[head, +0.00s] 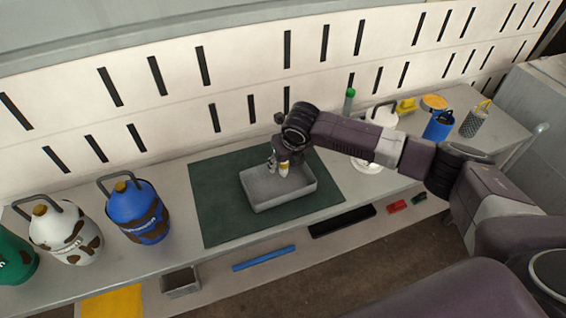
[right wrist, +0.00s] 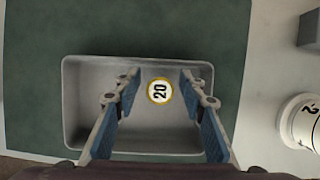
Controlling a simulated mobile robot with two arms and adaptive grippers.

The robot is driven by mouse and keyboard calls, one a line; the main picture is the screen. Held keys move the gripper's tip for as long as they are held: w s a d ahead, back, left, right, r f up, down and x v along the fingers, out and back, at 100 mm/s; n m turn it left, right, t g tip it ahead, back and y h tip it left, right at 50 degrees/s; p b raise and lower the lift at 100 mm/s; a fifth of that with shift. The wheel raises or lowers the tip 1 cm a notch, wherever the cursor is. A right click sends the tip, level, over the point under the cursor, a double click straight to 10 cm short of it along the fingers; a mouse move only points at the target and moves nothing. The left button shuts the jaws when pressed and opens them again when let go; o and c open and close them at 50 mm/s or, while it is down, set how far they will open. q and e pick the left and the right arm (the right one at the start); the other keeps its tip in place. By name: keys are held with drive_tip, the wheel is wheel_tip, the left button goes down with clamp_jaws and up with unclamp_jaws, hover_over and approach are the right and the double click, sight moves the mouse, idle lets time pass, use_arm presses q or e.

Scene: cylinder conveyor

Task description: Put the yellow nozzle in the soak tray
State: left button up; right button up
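The grey soak tray (head: 262,203) sits on a dark green mat on the bench, and it also shows in the right wrist view (right wrist: 85,146). The yellow nozzle (right wrist: 160,91) shows end-on there as a white disc with a yellow rim and the number 20. It is inside the tray's outline, with a gap to the finger on each side. In the head view the nozzle (head: 284,169) is a small white and yellow piece below my right gripper (head: 279,160). My right gripper (right wrist: 158,88) is open over the tray. My left gripper is not in view.
Blue (head: 137,212) and white (head: 65,233) jugs stand at the left of the bench. A blue container (head: 439,126), a grey perforated cylinder (head: 475,120) and a green-capped bottle (head: 349,100) stand to the right. The green mat (head: 215,190) is bare around the tray.

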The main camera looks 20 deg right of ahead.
drive_tip(key=shift+r, duration=0.1)
drive_tip(key=v, duration=1.2)
